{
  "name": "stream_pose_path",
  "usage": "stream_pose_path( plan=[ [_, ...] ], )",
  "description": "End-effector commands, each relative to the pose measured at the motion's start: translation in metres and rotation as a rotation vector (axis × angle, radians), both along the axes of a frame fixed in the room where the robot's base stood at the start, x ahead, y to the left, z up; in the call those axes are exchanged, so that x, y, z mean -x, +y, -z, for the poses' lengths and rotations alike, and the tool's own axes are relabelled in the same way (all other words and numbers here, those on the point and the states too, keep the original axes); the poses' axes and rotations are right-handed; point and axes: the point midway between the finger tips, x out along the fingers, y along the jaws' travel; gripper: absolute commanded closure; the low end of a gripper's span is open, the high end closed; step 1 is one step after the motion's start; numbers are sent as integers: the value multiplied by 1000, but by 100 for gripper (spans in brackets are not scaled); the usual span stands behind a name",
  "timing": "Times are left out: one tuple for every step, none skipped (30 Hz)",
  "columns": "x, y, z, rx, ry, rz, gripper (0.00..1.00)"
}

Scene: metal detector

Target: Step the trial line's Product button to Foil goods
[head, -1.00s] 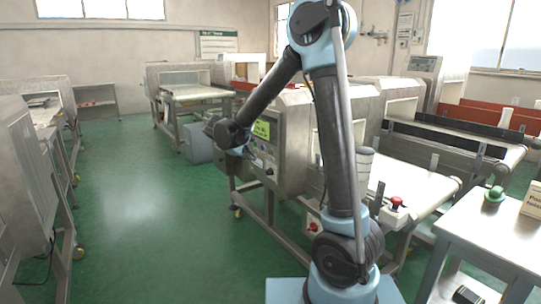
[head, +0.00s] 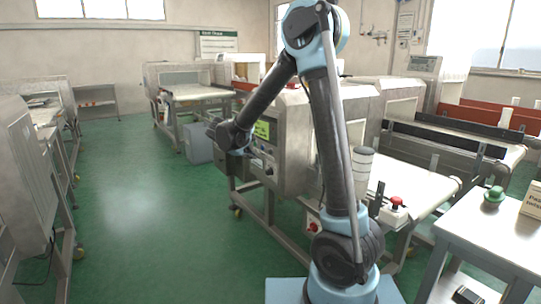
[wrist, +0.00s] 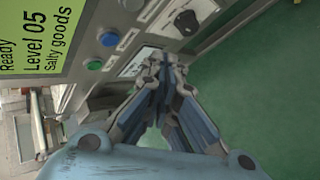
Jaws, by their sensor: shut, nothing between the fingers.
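The metal detector's control panel carries a lit green display (wrist: 42,35), also visible in the head view (head: 262,130). It reads "Ready", "Level 05", "Salty goods", turned sideways in the wrist view. Beside it are a blue button (wrist: 109,39), a green button (wrist: 94,64) and a partly cut-off grey button (wrist: 132,4). The small labels near the buttons are too blurred to read. My gripper (wrist: 166,62) is shut and empty, its fingertips in front of a pale plate (wrist: 136,62) on the panel, past the green button. I cannot tell whether they touch it.
A dark rotary knob (wrist: 187,22) sits farther along the panel. A red stop button (head: 396,202) is by the conveyor at right. Open green floor (head: 140,220) lies left of the detector.

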Motion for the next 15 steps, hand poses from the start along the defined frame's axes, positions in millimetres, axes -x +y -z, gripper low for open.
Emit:
stream_pose_path(
  plan=[
    [-4,-7,0,0,0,3,100],
    [-6,-9,0,-1,-1,2,100],
    [-8,-13,0,-1,-1,2,100],
    [-10,-16,0,-1,-1,3,100],
    [-12,-19,0,-1,0,4,100],
    [-15,-23,0,0,0,3,100],
    [-16,-26,0,-1,0,2,100],
    [-18,-28,0,0,1,2,100],
    [-21,-31,0,-2,0,1,100],
    [-22,-33,0,-1,0,2,100],
    [-23,-35,0,-1,0,2,100],
    [-25,-38,0,-1,0,2,100],
    [-26,-39,0,-1,0,2,100],
    [-27,-40,0,-1,0,1,100],
    [-28,-42,0,-1,0,1,100]
  ],
)
